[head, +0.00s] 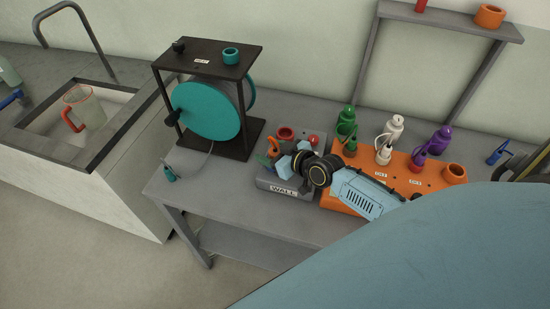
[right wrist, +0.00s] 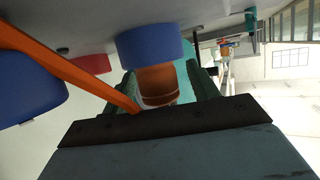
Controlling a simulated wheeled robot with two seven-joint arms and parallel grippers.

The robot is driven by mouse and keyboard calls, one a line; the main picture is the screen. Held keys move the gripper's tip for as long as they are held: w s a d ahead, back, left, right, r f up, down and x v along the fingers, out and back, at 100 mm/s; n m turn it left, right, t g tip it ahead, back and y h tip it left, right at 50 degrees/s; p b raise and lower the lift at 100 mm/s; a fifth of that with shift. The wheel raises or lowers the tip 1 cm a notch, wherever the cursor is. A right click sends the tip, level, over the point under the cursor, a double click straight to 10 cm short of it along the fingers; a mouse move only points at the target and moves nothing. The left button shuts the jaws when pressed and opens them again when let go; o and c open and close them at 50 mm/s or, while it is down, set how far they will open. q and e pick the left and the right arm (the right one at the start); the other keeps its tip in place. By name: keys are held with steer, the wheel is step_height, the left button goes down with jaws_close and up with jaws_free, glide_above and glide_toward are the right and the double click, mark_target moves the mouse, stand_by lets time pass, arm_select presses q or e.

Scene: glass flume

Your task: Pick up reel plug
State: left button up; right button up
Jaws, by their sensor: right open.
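A teal plug (head: 170,174) lies near the left front edge of the bench, at the end of a thin grey cord from the teal reel (head: 207,111). It looks like the reel plug. The reel hangs in a dark stand. My right gripper (head: 283,167) is over the grey box marked WALL (head: 284,190), to the right of the plug and apart from it. In the right wrist view its dark green fingers (right wrist: 166,82) are open, with an orange-brown cylinder (right wrist: 158,84) seen between or beyond them. My left gripper is not in view.
A teal socket (head: 231,56) sits on the stand's top. An orange box (head: 398,168) with green, white and purple plugs stands right of the WALL box. A sink with a jug (head: 85,107) is at the left. The bench around the teal plug is clear.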

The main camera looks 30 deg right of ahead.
steer(key=c, duration=1.1)
steer(key=shift+r, duration=0.1)
